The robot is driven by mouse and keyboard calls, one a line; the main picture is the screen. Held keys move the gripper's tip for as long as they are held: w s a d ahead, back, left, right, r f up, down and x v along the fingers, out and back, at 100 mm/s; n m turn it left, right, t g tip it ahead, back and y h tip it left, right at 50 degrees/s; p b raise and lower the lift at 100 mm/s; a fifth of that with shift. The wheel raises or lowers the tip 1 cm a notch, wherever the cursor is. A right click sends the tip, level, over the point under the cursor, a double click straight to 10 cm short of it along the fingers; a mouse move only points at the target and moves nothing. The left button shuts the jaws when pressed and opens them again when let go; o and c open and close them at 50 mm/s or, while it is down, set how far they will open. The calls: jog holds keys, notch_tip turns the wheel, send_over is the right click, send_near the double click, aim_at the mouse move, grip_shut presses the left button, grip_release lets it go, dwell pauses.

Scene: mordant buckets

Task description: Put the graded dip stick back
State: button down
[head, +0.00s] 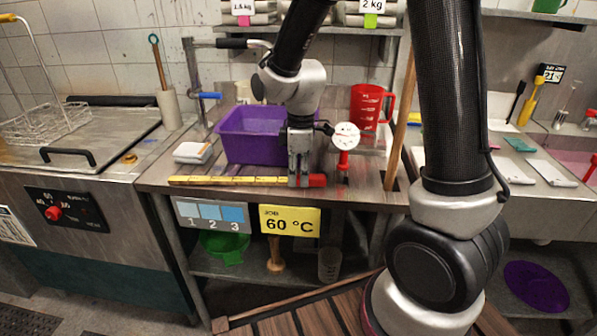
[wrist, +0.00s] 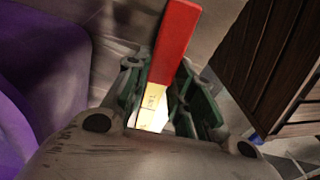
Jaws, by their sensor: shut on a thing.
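The graded dip stick is a long yellow stick (head: 225,180) with dark marks and a red end (head: 317,180). It lies level along the front of the steel bench, or just above it; I cannot tell which. My gripper (head: 299,180) points down and is shut on the stick close to its red end. In the wrist view the red end (wrist: 175,45) sticks out beyond the fingers (wrist: 160,105), with a piece of yellow stick between them. The rest of the stick is hidden there by the gripper.
A purple tub (head: 240,140) stands just behind the stick. A white dial on a red stand (head: 344,158) and a red jug (head: 370,105) are to the right. A wooden pole (head: 399,115) rises through a bench slot. A white-grey block (head: 192,152) lies left.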

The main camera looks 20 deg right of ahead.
jog(key=c, duration=1.1)
grip_release()
jog(key=r, duration=1.2)
jog(key=shift+d, duration=0.25)
